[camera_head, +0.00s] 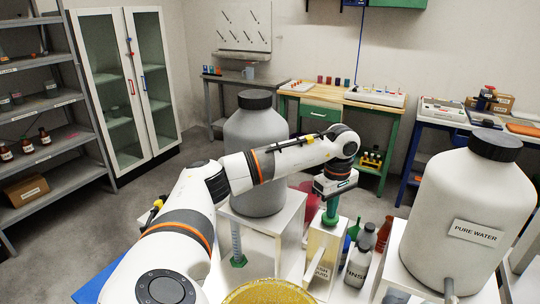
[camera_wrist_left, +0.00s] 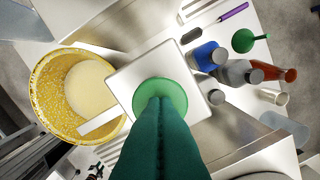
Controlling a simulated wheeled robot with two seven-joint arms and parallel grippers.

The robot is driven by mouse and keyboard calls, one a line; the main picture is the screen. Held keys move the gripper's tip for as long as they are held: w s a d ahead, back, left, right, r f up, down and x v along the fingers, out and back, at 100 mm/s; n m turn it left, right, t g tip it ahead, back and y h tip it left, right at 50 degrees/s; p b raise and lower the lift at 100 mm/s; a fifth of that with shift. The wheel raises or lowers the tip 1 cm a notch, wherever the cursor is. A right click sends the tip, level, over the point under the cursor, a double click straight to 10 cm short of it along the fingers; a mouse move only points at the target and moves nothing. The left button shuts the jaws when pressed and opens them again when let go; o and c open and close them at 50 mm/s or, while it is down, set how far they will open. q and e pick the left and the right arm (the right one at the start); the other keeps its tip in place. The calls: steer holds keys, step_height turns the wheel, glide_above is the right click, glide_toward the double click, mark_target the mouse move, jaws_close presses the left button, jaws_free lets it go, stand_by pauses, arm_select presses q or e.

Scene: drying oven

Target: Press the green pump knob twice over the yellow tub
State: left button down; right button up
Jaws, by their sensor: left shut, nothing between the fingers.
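The round green pump knob (camera_wrist_left: 179,92) sits on a white square-shouldered bottle (camera_wrist_left: 127,76). In the head view this bottle (camera_head: 322,258) stands upright with a partly readable label. Its pale spout (camera_wrist_left: 100,122) reaches over the rim of the yellow tub (camera_wrist_left: 45,88), which has pale contents. The tub (camera_head: 270,290) also shows at the bottom of the head view, cut off. My left gripper (camera_head: 331,208) points down over the knob, its green fingers shut and empty. The fingertips (camera_wrist_left: 160,101) overlap the knob; I cannot tell whether they press it. My right gripper is out of view.
Small bottles (camera_wrist_left: 237,72) and a green flask (camera_wrist_left: 243,40) stand close by the pump bottle. A large grey jug (camera_head: 256,150) is behind my left arm. A large PURE WATER jug (camera_head: 470,210) stands at the right. A graduated cylinder (camera_head: 236,243) is left of the bottle.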

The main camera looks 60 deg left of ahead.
arm_select(q)
steer(key=shift+r+p, duration=1.6)
steer(key=shift+r, duration=0.4)
steer(key=shift+f, duration=0.2)
steer(key=shift+f+b, duration=1.35)
steer(key=shift+f, duration=0.6)
steer(key=shift+r, duration=0.2)
steer(key=shift+r+p, duration=1.6)
steer(key=shift+r, duration=0.3)
steer(key=shift+r, duration=0.1)
